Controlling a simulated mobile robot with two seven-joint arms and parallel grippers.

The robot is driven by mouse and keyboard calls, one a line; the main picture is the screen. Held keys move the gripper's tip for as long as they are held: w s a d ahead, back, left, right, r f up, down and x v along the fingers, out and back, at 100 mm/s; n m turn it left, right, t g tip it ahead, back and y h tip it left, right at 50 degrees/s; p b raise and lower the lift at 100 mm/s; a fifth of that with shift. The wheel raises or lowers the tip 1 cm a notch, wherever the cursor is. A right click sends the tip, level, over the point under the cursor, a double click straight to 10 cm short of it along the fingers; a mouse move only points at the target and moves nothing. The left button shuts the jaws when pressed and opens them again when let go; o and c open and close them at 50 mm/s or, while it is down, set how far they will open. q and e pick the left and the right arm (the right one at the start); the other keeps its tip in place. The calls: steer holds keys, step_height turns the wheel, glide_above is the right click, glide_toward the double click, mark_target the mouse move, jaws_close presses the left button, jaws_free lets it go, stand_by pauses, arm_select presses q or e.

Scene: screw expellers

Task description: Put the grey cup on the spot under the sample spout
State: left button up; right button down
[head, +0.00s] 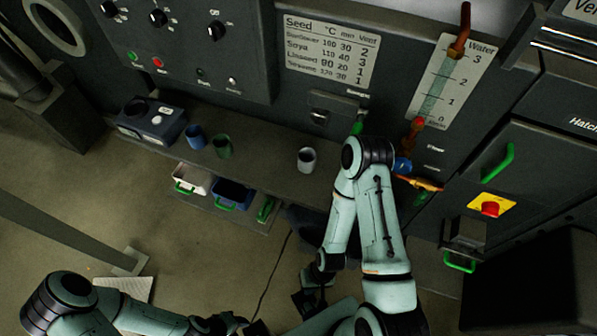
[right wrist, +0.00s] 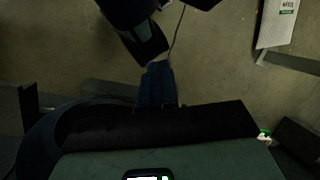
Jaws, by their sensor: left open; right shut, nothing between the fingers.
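The grey cup (head: 307,160) stands upright on the dark shelf (head: 265,172), right of the blue and green cups. A small metal fitting (head: 320,115) is on the machine front above it, and a green handle (head: 358,125) is to its right, partly behind my right arm. I cannot tell for sure which is the sample spout, and the spot under it is not clear. My right gripper (head: 308,301) is shut and empty, low and well in front of the shelf. My left gripper (head: 232,325) is open at the bottom edge, away from the cups.
A blue cup (head: 195,137), a green cup (head: 222,146) and a dark box (head: 152,120) stand left on the shelf. A white bin (head: 193,180) and a blue bin (head: 232,194) sit below. A water gauge (head: 447,80) is at right. Floor in front is open.

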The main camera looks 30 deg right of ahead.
mark_target(302, 164)
steer(key=s+a+r+n+g+h+b, duration=0.25)
steer(key=s+n+g, duration=0.3)
steer(key=n, duration=0.55)
steer(key=w+d+r+n+t+h+b, duration=0.2)
steer(key=w+d+r+n+h+b, duration=0.15)
steer(key=d+n+h, duration=0.55)
steer(key=w+r+n+t+h+b, duration=0.1)
steer(key=w+r+n+t+h, duration=0.4)
steer(key=w, duration=0.5)
steer(key=w+a+r+n+t+h+b, duration=0.1)
steer(key=w+a+r+n+t, duration=0.1)
steer(key=w+a+r+t, duration=0.4)
steer(key=w+a+r+n+t+b, duration=0.1)
steer(key=w+r+n+t, duration=0.2)
steer(key=r+t, duration=0.3)
steer(key=shift+g, duration=0.55)
steer(key=x, duration=0.9)
steer(key=r+x, duration=0.1)
steer(key=x, duration=0.3)
steer(key=shift+w+d+r, duration=0.1)
steer(key=shift+w+d, duration=0.1)
steer(key=shift+w, duration=0.2)
arm_select(q)
step_height(302, 164, down, 9)
steer(key=s, duration=0.1)
steer(key=shift+s, duration=0.4)
